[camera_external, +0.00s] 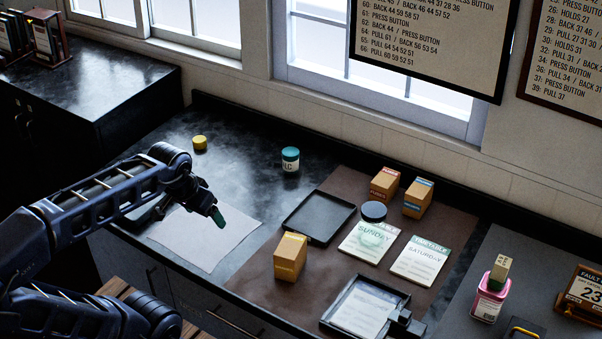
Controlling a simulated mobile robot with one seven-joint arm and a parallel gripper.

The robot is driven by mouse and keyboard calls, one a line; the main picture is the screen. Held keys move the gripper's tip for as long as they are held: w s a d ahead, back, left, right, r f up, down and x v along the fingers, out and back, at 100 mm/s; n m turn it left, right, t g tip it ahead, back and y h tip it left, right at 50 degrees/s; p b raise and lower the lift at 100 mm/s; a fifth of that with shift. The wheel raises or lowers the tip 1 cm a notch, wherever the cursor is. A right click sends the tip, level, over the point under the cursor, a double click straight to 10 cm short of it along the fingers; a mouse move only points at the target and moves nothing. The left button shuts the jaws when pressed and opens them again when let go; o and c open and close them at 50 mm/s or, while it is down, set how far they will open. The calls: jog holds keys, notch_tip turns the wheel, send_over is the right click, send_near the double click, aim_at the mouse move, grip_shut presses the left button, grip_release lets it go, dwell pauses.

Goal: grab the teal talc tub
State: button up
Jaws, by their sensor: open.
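The teal talc tub (290,160) stands upright on the dark countertop near the back wall. It is a short round tub with a teal lid and a pale label band that reads in part "LC". My gripper (217,216) is over the pale sheet on the counter, to the left of the tub and nearer the camera, clearly apart from it. Its jaws are open, with a greenish fingertip showing. I see nothing held between them, though the arm hides part of the gripper.
A yellow-lidded jar (200,143) stands left of the tub. A black tray (318,217), a tan box (290,257), two small boxes and a dark round lid (374,211) are on the brown mat (250,277). Bare counter lies between gripper and tub.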

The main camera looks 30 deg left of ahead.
jog(key=w+a+r+m, duration=0.1)
jog(key=w+r, duration=0.2)
jog(key=w, duration=1.3)
jog(key=m+h, duration=0.1)
jog(key=m, duration=0.2)
send_over(292, 159)
jog(key=s+a, duration=0.2)
jog(key=a, duration=0.1)
notch_tip(292, 159, down, 21)
jog(key=shift+x, duration=0.85)
jog(key=x, duration=1)
jog(key=shift+w+d, duration=0.1)
jog(key=c, duration=1.2)
